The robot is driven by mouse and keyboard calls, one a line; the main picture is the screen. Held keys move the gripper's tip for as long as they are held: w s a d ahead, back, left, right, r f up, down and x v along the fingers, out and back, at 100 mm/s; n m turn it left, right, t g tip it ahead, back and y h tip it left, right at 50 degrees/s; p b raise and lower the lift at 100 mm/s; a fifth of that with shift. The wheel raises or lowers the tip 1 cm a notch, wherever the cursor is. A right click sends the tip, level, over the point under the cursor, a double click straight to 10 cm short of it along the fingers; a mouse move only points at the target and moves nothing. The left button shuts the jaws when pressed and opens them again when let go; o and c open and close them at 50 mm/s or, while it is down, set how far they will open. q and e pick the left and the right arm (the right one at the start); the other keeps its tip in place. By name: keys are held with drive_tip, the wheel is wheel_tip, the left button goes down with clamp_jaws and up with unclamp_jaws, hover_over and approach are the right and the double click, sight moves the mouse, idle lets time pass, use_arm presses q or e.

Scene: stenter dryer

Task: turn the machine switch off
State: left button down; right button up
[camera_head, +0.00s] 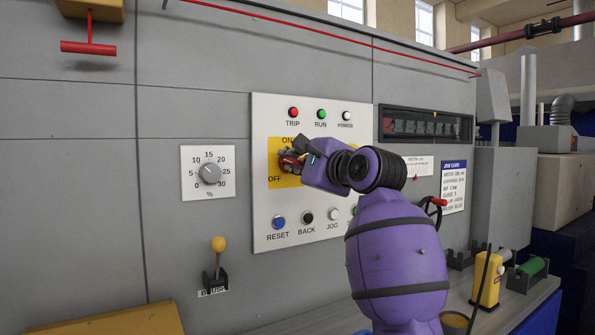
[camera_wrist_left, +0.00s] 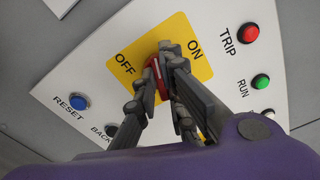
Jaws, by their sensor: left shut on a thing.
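The machine switch has a red handle (camera_wrist_left: 156,74) on a yellow plate (camera_head: 283,181) lettered ON at the top and OFF at the lower left. The plate also shows in the left wrist view (camera_wrist_left: 184,32). My left gripper (camera_head: 289,160) is at the plate, with its fingers on both sides of the red handle and shut on it. The fingers and purple wrist hide much of the switch, so I cannot tell exactly which mark the handle points to. My right gripper is not in view.
The white panel (camera_head: 265,112) carries TRIP and RUN lamps above and RESET (camera_head: 279,222), BACK (camera_head: 307,217) and JOG buttons below. A percent dial (camera_head: 209,173) and a yellow-knobbed lever (camera_head: 218,245) are to the left. A red T-handle (camera_head: 88,47) hangs at top left.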

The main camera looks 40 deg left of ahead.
use_arm(q)
drive_tip(key=shift+f+n+b, duration=0.15)
drive_tip(key=shift+n+b, duration=0.9)
drive_tip(key=shift+n, duration=1.05)
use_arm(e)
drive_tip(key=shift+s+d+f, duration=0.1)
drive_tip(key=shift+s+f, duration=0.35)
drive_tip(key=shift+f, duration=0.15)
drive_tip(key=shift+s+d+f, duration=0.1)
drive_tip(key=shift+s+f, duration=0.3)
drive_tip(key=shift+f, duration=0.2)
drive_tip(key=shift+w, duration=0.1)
use_arm(q)
drive_tip(key=c, duration=2)
unclamp_jaws()
drive_tip(key=shift+s, duration=0.1)
drive_tip(key=shift+o, duration=0.8)
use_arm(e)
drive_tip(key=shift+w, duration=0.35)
use_arm(q)
drive_tip(key=v, duration=1.2)
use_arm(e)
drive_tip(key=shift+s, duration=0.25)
